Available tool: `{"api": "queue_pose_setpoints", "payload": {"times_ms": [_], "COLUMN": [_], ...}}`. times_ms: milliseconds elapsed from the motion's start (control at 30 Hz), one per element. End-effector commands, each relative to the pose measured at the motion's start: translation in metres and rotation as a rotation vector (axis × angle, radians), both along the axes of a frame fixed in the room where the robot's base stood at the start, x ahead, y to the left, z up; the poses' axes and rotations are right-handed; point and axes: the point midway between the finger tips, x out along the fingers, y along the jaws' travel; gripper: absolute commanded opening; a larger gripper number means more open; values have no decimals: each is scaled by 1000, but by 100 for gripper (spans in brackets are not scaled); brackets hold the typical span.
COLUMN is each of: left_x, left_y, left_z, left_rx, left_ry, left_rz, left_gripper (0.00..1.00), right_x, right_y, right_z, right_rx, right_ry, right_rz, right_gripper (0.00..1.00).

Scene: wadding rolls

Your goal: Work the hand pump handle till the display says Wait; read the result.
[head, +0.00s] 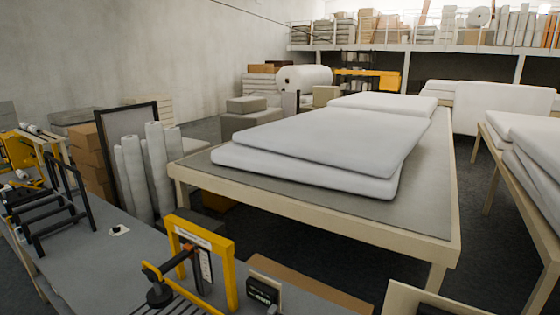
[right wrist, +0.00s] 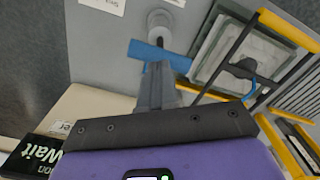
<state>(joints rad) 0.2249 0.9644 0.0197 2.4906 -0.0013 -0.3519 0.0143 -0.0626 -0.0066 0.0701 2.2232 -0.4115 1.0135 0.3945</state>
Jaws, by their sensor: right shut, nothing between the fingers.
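A blue bar (right wrist: 145,50), which looks like the pump handle, lies across a pale round post (right wrist: 163,22) near the top. My right gripper (right wrist: 155,72) is shut and empty, its grey fingers pointing at the blue bar. The fingers overlap the bar in the picture; I cannot tell whether they touch. Neither gripper shows in the head view.
A yellow frame (head: 228,250) with a dark lever (head: 160,292) stands on the grey bench (head: 85,262). A small black box (head: 263,290) beside it has unreadable markings. A large table (head: 300,205) behind carries white wadding slabs (head: 320,150). White rolls (head: 155,160) stand at the left.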

Motion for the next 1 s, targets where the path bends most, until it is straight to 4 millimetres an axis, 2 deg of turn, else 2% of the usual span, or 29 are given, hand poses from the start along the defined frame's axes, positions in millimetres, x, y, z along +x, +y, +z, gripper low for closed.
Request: {"api": "queue_pose_setpoints", "payload": {"times_ms": [600,1000], "left_x": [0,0], "left_y": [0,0], "left_z": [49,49], "left_rx": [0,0], "left_ry": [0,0], "left_rz": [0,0], "left_gripper": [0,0], "right_x": [0,0], "right_y": [0,0], "right_z": [59,59], "right_rx": [0,0], "right_ry": [-1,0], "right_rz": [0,0], "right_gripper": [0,0]}}
